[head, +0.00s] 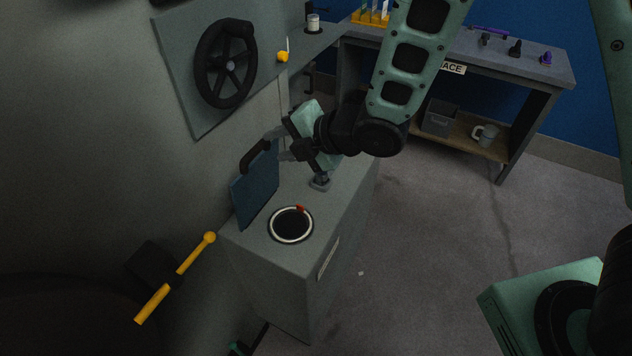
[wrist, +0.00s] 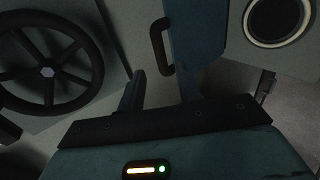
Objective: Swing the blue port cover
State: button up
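The blue port cover (head: 257,190) stands raised, nearly upright, at the left edge of the grey cabinet's top. Its black bar handle (head: 252,156) is at its upper edge. The round port (head: 291,242), with a pale ring, lies uncovered beside it. My gripper (head: 278,146) is open close to the handle, at the cover's upper right. In the wrist view, my two fingers (wrist: 162,82) are spread apart. The handle (wrist: 156,45) on the blue cover (wrist: 202,30) lies just beyond the fingertips, about between them. Contact cannot be told.
The grey cabinet (head: 270,272) has a small post (head: 319,182) behind the port. A black handwheel (head: 226,63) is on the wall panel above left. A yellow lever (head: 176,279) is at lower left.

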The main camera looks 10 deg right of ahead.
aim_at(258, 151)
jog(key=x, duration=0.7)
jog(key=shift+f, duration=0.1)
jog(key=shift+w, duration=0.1)
jog(key=c, duration=0.4)
grip_shut()
jog(key=shift+s+d+f+b, duration=0.25)
jog(key=shift+s+d+b, duration=0.2)
jog(key=shift+s+d, duration=0.2)
jog(key=shift+s+d+f+b, duration=0.25)
jog(key=shift+s+d+b, duration=0.25)
jog(key=shift+d, duration=0.25)
jog(key=shift+s+d+f+b, duration=0.2)
jog(key=shift+s+d+b, duration=0.2)
jog(key=shift+s+d, duration=0.25)
